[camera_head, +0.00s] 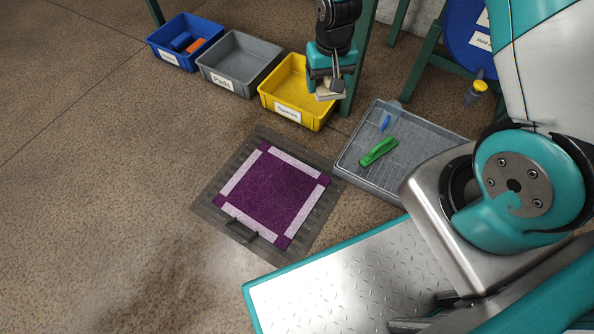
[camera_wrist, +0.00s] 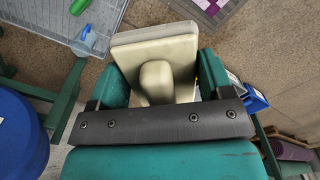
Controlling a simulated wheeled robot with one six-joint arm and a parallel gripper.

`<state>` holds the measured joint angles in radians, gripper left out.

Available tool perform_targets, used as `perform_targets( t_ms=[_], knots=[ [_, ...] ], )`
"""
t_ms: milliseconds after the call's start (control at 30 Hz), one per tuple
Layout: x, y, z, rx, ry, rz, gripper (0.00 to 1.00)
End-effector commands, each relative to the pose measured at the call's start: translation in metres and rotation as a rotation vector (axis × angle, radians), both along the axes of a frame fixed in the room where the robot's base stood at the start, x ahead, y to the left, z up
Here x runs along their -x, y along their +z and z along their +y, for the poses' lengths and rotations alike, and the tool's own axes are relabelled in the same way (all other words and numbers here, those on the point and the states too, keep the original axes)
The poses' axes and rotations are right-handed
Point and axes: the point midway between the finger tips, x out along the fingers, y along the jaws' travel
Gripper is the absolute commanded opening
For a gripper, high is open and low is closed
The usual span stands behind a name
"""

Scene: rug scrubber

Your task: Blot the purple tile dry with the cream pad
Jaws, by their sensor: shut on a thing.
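The purple tile (camera_head: 266,194), with a pale lilac border and purple corners, lies flat on a dark grey ribbed mat (camera_head: 211,198) on the floor. A corner of it shows at the top right of the wrist view (camera_wrist: 211,9). My gripper (camera_head: 331,85) is shut on the cream pad (camera_wrist: 150,50), gripping its rounded handle between the teal fingers. In the head view the pad (camera_head: 329,95) hangs by the yellow bin's right edge, behind and to the right of the tile, apart from it. The pad's underside is hidden.
A blue bin (camera_head: 160,50) with blue and orange things, an empty grey bin (camera_head: 227,79) labelled Pads and a yellow bin (camera_head: 290,113) labelled Spares stand behind. A grey tray (camera_head: 352,160) right of the tile holds a green tool (camera_head: 378,152) and a small blue item (camera_head: 385,122). Floor at left is clear.

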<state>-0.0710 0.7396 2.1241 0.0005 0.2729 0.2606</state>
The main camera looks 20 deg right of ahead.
Motion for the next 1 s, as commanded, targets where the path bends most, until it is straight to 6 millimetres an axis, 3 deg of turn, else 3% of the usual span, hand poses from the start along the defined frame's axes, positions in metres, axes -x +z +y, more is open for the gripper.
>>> perform_targets(
  t_ms=[33, 200, 400, 500, 633, 1000],
  knots=[
    [0.0, -0.048, 0.008, 0.001, -0.059, 0.009, 0.43],
    [0.001, -0.153, 0.032, 0.003, -0.304, 0.008, 0.43],
    [0.015, -0.261, 0.059, 0.004, -0.561, 0.005, 0.43],
    [0.023, -0.299, 0.069, 0.004, -0.657, 0.002, 0.43],
    [0.03, -0.328, 0.076, 0.002, -0.739, 0.0, 0.43],
    [0.033, -0.361, 0.08, 0.001, -0.779, -0.002, 0.43]
  ],
)
